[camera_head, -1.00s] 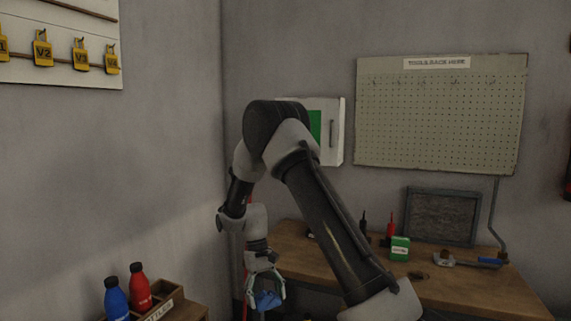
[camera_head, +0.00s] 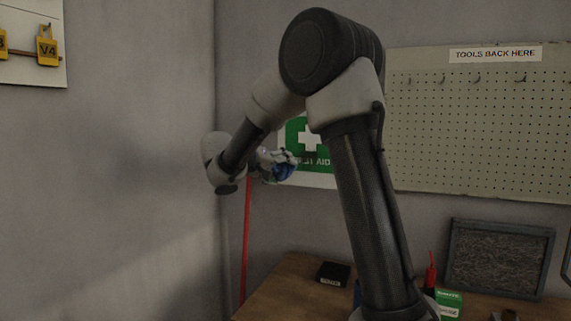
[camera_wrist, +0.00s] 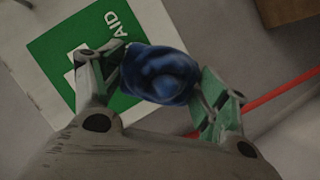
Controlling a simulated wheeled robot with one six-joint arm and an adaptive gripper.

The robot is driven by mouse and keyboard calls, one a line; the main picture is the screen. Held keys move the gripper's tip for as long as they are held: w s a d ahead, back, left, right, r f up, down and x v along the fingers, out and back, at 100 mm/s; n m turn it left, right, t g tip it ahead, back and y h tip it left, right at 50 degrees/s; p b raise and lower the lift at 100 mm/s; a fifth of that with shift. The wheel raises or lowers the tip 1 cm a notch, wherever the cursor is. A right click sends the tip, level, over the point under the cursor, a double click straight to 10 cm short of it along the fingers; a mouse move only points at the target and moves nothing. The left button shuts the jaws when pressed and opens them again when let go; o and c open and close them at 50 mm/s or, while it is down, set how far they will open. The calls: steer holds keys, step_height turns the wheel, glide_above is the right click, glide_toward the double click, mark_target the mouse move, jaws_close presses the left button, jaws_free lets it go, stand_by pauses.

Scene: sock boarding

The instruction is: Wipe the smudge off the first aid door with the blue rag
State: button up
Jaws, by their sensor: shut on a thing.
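The blue rag (camera_wrist: 160,74) is bunched between the fingers of my gripper (camera_wrist: 158,85), which is shut on it. In the head view my gripper (camera_head: 272,164) holds the rag (camera_head: 284,172) in front of the lower left part of the first aid door (camera_head: 322,178). The white door carries a green panel with a white cross and lettering, and it also shows in the wrist view (camera_wrist: 60,45). My arm and the rag hide parts of it. I cannot tell whether the rag touches the door. I can make out no smudge on the visible part.
A wooden bench (camera_head: 290,288) stands below, with a black box (camera_head: 333,273), a green box (camera_head: 449,301) and a dark framed panel (camera_head: 497,258). A red pole (camera_head: 246,240) stands in the corner. A pegboard (camera_head: 470,125) hangs at right. The left wall is bare beside my gripper.

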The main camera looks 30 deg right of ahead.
mark_target(306, 161)
step_height(306, 161, up, 2)
steer(key=shift+d, duration=0.1)
steer(key=w+d, duration=0.4)
steer(key=shift+d, duration=0.35)
steer(key=shift+w+d+f, duration=0.1)
steer(key=shift+w+d, duration=0.5)
steer(key=shift+d, duration=0.1)
stand_by(0.8)
steer(key=shift+s+d, duration=0.55)
steer(key=shift+s, duration=0.25)
steer(key=shift+s+d, duration=0.55)
steer(key=shift+s, duration=0.25)
steer(key=s+d, duration=0.5)
steer(key=shift+s, duration=0.35)
steer(key=shift+c, duration=0.4)
steer(key=shift+w+a, duration=0.1)
